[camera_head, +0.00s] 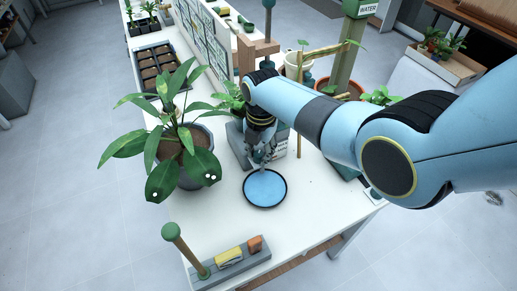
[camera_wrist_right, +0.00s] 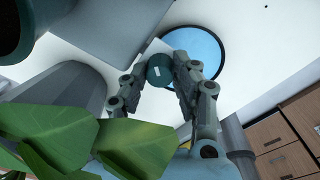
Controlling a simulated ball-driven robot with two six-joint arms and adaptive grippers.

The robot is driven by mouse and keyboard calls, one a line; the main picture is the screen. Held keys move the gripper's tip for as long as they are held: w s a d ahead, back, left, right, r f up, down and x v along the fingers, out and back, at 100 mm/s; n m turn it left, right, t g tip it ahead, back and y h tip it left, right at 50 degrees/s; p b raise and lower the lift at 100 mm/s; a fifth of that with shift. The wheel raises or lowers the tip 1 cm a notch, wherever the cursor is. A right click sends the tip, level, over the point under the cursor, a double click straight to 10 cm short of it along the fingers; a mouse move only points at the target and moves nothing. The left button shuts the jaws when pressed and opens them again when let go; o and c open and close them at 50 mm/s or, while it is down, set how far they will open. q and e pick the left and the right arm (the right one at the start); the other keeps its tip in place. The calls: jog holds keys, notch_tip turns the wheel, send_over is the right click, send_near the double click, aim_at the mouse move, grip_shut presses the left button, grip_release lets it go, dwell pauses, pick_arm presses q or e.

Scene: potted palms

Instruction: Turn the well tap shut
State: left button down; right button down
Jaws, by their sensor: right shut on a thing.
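The well tap's green-teal round knob (camera_wrist_right: 159,68) with a small white mark shows in the wrist view between my fingertips. My right gripper (camera_head: 262,158) points down in front of a grey box (camera_head: 235,143) with a partly hidden label. It also shows in the wrist view (camera_wrist_right: 160,80), its fingers shut on the knob from both sides. In the head view the gripper hides the knob. A round dark-rimmed dish (camera_head: 265,204) with a blue surface lies just in front of the box. It also shows in the wrist view (camera_wrist_right: 208,52). My left gripper is not in view.
A large leafy potted plant (camera_head: 182,140) stands close left of the gripper, its leaves reaching into the wrist view. A grey tray (camera_head: 240,268) with yellow and orange blocks and a green-topped post (camera_head: 171,232) stand at the front. White table (camera_head: 225,215) is bare around the dish.

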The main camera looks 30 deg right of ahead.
aim_at(261, 154)
jog(key=n, duration=0.4)
jog(key=shift+s+n, duration=0.1)
jog(key=shift+n, duration=2)
jog(key=c, duration=1)
grip_release()
jog(key=shift+r, duration=0.1)
jog(key=r, duration=1.1)
jog(key=shift+d+r, duration=0.25)
jog(key=shift+r, duration=0.1)
